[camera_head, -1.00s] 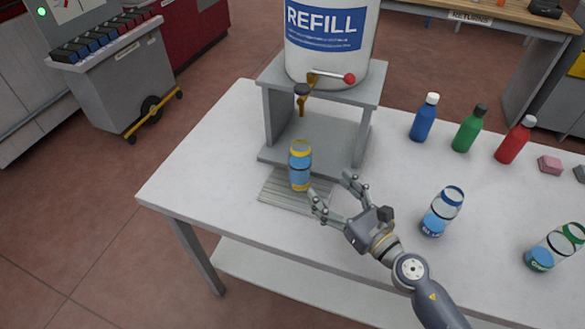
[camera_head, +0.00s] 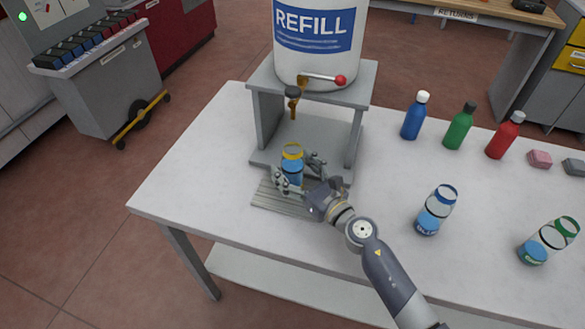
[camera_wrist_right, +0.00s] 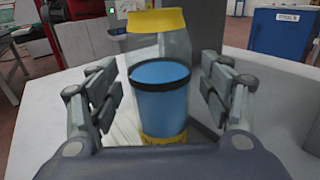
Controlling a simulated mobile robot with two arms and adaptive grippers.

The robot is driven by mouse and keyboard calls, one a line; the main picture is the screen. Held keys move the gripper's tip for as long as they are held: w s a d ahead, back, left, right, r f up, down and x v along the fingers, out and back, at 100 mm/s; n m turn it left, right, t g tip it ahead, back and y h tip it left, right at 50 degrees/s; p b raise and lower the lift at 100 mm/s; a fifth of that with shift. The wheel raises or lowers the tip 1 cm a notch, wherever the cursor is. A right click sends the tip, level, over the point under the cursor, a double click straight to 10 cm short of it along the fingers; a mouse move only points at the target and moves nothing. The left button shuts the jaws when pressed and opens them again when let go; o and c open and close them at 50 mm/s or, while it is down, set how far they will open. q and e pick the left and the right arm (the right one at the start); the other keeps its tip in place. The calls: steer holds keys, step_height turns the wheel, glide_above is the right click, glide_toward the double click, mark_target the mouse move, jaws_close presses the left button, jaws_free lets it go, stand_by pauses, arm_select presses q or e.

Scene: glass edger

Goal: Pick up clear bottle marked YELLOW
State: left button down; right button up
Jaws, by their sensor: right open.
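The clear bottle with yellow bands (camera_head: 292,168) stands upright on a ribbed drip tray (camera_head: 276,202) under the dispenser tap. It holds blue liquid, and no lettering on it is readable. In the right wrist view the bottle (camera_wrist_right: 160,90) stands between the fingers, with a yellow rim on top, a dark band round its middle and yellow at its base. My right gripper (camera_head: 298,173) is open around the bottle. In the right wrist view gaps show between the gripper's fingers (camera_wrist_right: 160,98) and the bottle on both sides. My left gripper is not in view.
The REFILL tank (camera_head: 316,45) stands on a grey stand with its tap (camera_head: 292,100) above the bottle. Clear bottles with blue (camera_head: 435,210) and green (camera_head: 549,240) bands stand to the right. Blue, green and red opaque bottles stand behind them. The table's left part is bare.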

steer(key=shift+w+a, duration=0.2)
steer(key=shift+w, duration=0.1)
steer(key=c, duration=1.3)
steer(key=shift+c, duration=0.8)
steer(key=shift+r, duration=0.15)
